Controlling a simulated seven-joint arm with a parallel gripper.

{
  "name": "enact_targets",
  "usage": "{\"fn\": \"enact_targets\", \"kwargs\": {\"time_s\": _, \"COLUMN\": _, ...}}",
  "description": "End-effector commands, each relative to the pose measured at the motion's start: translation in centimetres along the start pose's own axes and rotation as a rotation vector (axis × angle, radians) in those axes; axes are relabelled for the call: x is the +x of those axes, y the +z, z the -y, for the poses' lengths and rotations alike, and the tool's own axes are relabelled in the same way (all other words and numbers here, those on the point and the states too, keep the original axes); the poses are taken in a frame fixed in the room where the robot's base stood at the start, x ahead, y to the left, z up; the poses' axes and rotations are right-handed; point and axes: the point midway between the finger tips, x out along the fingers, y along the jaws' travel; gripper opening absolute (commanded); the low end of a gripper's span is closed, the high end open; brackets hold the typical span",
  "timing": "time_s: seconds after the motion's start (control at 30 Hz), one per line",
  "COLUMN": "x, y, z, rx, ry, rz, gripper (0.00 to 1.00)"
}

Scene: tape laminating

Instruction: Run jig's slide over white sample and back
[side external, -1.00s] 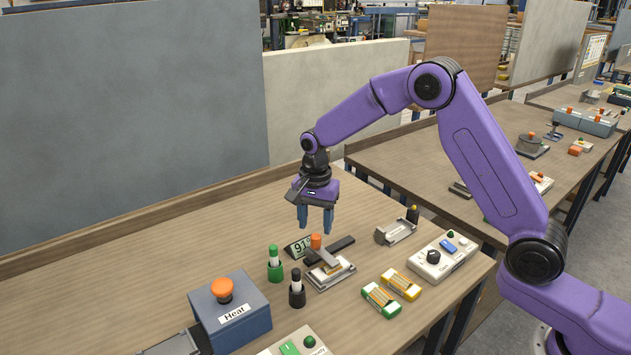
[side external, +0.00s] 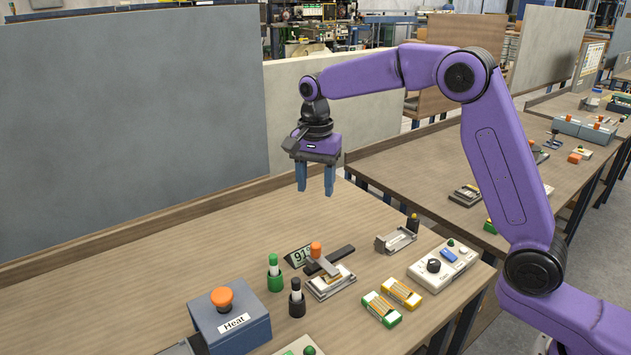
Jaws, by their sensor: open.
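The jig (side external: 333,286) stands on the table near the middle, a light metal frame with a dark rail (side external: 331,259) behind it. Its grey slide (side external: 321,265) carries an orange knob (side external: 315,249) and lies across the jig's left end. A pale and brown piece sits in the jig; I cannot tell whether it is the white sample. My gripper (side external: 315,192) hangs above and behind the jig, fingers pointing down. It is open and empty, well clear of the knob.
A number sign (side external: 298,257), green-capped (side external: 274,273) and black (side external: 296,298) holders stand left of the jig. A Heat box (side external: 236,315) is at front left. Green (side external: 381,309) and yellow (side external: 401,293) packs, a control box (side external: 446,262) and metal tray (side external: 396,240) stand right. The back left is clear.

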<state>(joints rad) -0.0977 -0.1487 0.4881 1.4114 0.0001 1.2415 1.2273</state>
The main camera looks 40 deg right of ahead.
Motion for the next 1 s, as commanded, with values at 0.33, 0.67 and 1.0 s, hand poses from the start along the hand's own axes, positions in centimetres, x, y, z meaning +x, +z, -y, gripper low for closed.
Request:
{"fn": "enact_targets", "kwargs": {"time_s": 0.33, "x": 0.05, "y": -0.01, "z": 0.00, "rx": 0.000, "ry": 0.000, "rz": 0.000, "gripper": 0.53}}
{"fn": "enact_targets", "kwargs": {"time_s": 0.67, "x": 0.06, "y": -0.01, "z": 0.00, "rx": -0.131, "ry": 0.000, "rz": 0.000, "gripper": 0.53}}
{"fn": "enact_targets", "kwargs": {"time_s": 1.0, "x": 0.58, "y": -0.09, "z": -0.05, "rx": -0.395, "ry": 0.002, "rz": 0.001, "gripper": 0.53}}
